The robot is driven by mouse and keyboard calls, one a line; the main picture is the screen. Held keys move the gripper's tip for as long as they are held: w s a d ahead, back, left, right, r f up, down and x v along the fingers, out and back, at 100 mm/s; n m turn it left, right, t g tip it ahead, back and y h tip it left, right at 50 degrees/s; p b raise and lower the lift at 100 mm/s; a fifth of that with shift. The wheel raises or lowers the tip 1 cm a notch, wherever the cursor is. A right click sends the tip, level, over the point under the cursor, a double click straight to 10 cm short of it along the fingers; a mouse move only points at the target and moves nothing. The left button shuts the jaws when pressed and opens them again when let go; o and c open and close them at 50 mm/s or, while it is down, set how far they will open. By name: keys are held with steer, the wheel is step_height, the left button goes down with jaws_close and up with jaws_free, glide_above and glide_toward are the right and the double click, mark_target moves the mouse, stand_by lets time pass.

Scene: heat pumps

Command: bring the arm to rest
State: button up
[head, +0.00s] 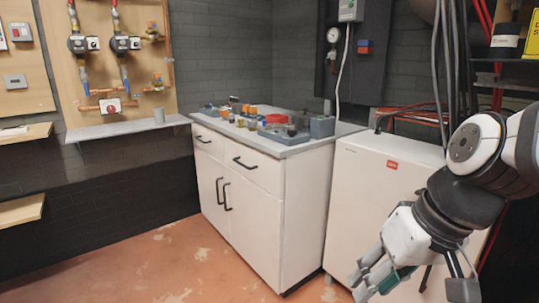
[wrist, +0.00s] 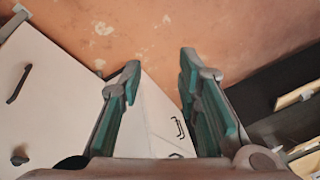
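My arm comes in from the right side of the head view. My gripper (head: 410,285) hangs pointing down in front of the white heat pump unit at the lower right. In the wrist view my gripper (wrist: 160,85) is open, its two teal-padded fingers apart. Nothing is between the fingers except the floor and a cabinet front behind them. The lower part of the gripper is cut off by the bottom edge of the head view.
A white cabinet (head: 245,170) with a grey top carries bins of small parts. The white unit (head: 375,170) stands close behind my gripper. A wooden panel (head: 135,60) with pumps and pipes is at the left. Open reddish floor (head: 150,265) lies at the front left.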

steer(key=s+d+m+g+h, duration=0.2)
steer(key=s+d+h, duration=0.1)
steer(key=s, duration=1.5)
step_height(320, 180, up, 28)
steer(key=t+p, duration=0.3)
steer(key=p, duration=2.2)
steer(key=shift+w+d+f+p, duration=0.15)
steer(key=shift+d+f+p, duration=0.1)
steer(key=shift+p, duration=0.05)
steer(key=shift+w+d+f, duration=0.1)
